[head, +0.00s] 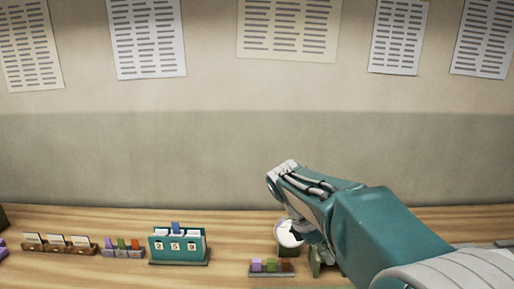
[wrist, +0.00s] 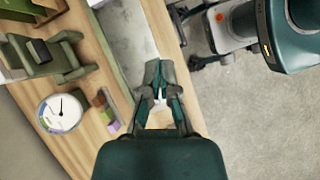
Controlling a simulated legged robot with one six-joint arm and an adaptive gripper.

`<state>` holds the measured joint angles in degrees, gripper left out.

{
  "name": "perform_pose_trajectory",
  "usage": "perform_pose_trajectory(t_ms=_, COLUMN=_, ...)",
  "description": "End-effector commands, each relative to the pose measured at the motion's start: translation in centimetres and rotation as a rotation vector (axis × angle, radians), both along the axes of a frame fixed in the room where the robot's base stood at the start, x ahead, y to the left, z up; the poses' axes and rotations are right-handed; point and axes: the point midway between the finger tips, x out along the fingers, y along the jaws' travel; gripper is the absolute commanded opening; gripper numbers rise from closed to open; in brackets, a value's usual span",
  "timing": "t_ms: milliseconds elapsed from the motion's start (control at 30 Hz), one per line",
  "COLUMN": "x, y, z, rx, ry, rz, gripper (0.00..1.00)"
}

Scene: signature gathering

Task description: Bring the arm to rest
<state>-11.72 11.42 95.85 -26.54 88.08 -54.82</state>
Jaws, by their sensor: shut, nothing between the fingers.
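My arm (head: 375,228) is teal and grey. In the head view it reaches in from the lower right over the counter, with the wrist bent at its far end. My gripper (wrist: 158,96) shows in the middle of the wrist view, with its dark green fingers brought together and nothing held. In the head view the fingers are partly hidden by the wrist and hard to make out.
On the wooden counter (head: 225,218) are a round white clock (head: 288,235), a coloured block rack (head: 271,267), a teal numbered card holder (head: 178,246), another block rack (head: 123,248) and a card stand (head: 58,243). Grey floor (wrist: 235,125) lies beyond the counter edge in the wrist view.

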Motion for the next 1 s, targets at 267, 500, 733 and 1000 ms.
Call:
perform_pose_trajectory(t_ms=267, x=-6.9, y=-1.0, z=1.5, rx=0.178, ry=-0.313, rz=-0.306, gripper=0.00)
perform_pose_trajectory(t_ms=500, x=-12.6, y=-1.0, z=1.2, rx=0.349, ry=-0.554, rz=-0.605, gripper=0.00)
perform_pose_trajectory(t_ms=733, x=-17.3, y=-0.5, z=-0.3, rx=0.528, ry=-0.754, rz=-0.911, gripper=0.00)
perform_pose_trajectory(t_ms=1000, x=-19.6, y=-0.2, z=-1.6, rx=0.650, ry=-0.863, rz=-1.115, gripper=0.00)
